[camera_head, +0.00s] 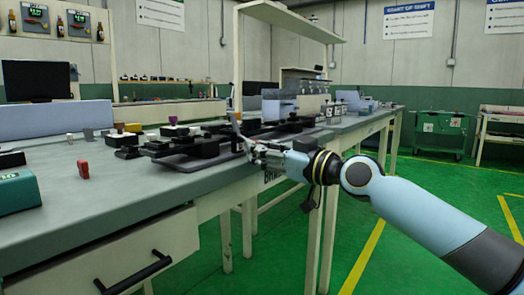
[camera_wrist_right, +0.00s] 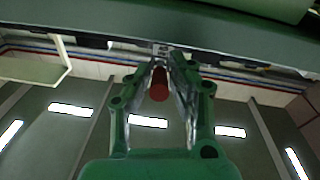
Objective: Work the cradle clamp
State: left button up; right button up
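The cradle clamp appears to be the low black fixture (camera_head: 195,148) on a dark plate near the front edge of the grey bench in the head view. A thin grey upright piece (camera_head: 236,126) stands at its right end. My right gripper (camera_head: 250,146) is at that end, reaching in from the right over the bench edge. In the right wrist view, its fingers (camera_wrist_right: 160,72) come close together around a red rounded grip (camera_wrist_right: 159,84), and look shut on it. What the grip joins is hidden. My left gripper is not in view.
Several small black, white and yellow parts stand behind the fixture. A drawer with a black handle (camera_head: 135,275) is below.

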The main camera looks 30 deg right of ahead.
jog(key=o, duration=0.3)
jog(key=shift+r, duration=0.1)
notch_tip(320, 180, up, 10)
jog(key=shift+f, duration=0.1)
dwell(0.7)
